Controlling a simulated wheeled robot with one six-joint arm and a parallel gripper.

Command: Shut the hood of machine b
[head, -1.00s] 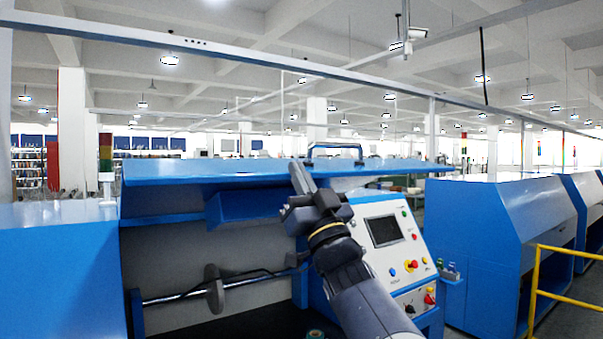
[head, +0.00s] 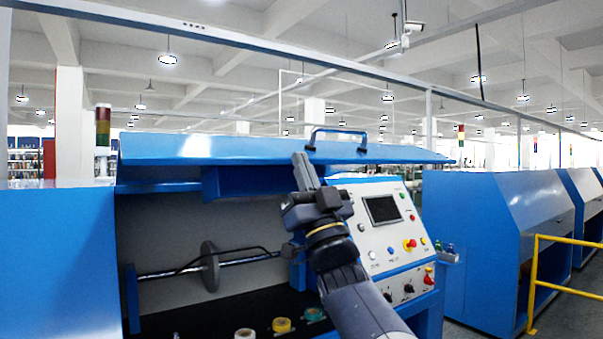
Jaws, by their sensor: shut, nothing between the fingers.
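The blue hood (head: 255,149) of the machine in front of me is raised, its panel lying nearly level above the open bay. A blue bar handle (head: 337,134) stands on its upper face, right of the middle. My gripper (head: 302,164) is shut and empty. Its fingers point up and overlap the hood's front edge in the picture, just left of and below the handle; I cannot tell whether they touch the hood. No label shows which machine this is.
A control panel (head: 387,222) with a screen and buttons is right of my arm. Inside the bay are a shaft with a disc (head: 210,266) and several rolls, one yellow (head: 281,325). Another blue machine (head: 480,245) and a yellow railing (head: 538,270) stand to the right.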

